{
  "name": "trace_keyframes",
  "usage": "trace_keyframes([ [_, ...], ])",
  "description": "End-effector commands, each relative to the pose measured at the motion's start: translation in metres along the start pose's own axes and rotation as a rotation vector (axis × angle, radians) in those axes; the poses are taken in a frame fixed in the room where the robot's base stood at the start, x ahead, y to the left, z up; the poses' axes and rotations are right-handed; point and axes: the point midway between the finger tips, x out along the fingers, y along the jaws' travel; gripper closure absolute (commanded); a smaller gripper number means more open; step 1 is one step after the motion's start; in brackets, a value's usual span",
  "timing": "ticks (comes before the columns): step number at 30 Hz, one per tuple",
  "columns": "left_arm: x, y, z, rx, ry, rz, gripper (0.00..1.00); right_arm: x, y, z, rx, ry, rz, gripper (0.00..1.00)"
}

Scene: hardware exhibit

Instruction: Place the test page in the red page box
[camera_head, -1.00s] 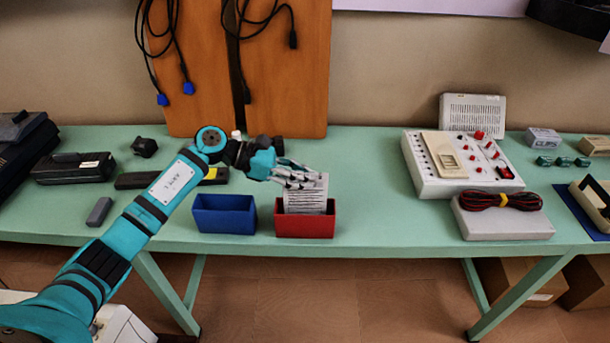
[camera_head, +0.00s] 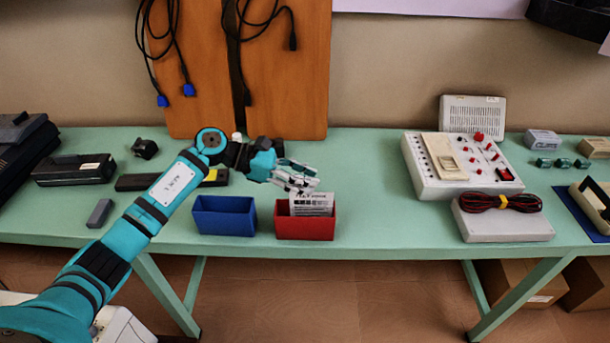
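The test page (camera_head: 311,204), a white sheet with printed lines, stands in the red page box (camera_head: 305,227). Its upper part shows above the front wall and its lower part is hidden inside. My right gripper is not in view.
A blue box (camera_head: 225,217) stands left of the red one, near the front edge of the green table (camera_head: 380,225). A white control panel (camera_head: 463,166) and a grey case (camera_head: 502,222) with a cable coil stand at right. The table between is clear.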

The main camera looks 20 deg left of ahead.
Motion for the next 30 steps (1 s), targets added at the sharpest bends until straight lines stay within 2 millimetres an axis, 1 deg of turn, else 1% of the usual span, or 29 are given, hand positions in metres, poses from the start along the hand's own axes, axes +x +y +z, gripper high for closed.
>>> trace_keyframes([
  [1,-0.005,0.0,0.012,-0.001,-0.001,0.0,0.71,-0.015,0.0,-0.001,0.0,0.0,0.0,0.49],
  [2,-0.009,0.001,0.007,0.0,0.001,0.003,0.71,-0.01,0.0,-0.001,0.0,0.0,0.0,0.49],
  [3,-0.017,0.002,0.001,0.001,0.003,0.005,0.71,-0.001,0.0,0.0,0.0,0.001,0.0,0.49],
  [12,-0.086,0.001,0.001,0.002,0.003,0.004,0.71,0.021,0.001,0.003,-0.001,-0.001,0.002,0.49],
  [16,-0.107,0.001,0.003,0.001,0.002,0.002,0.71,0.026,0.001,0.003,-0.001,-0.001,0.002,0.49],
  [21,-0.12,0.0,0.004,0.001,0.001,0.001,0.71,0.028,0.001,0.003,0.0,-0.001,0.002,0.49],
  [30,-0.123,0.0,0.005,0.001,0.0,0.0,0.71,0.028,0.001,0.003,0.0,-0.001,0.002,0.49],
])
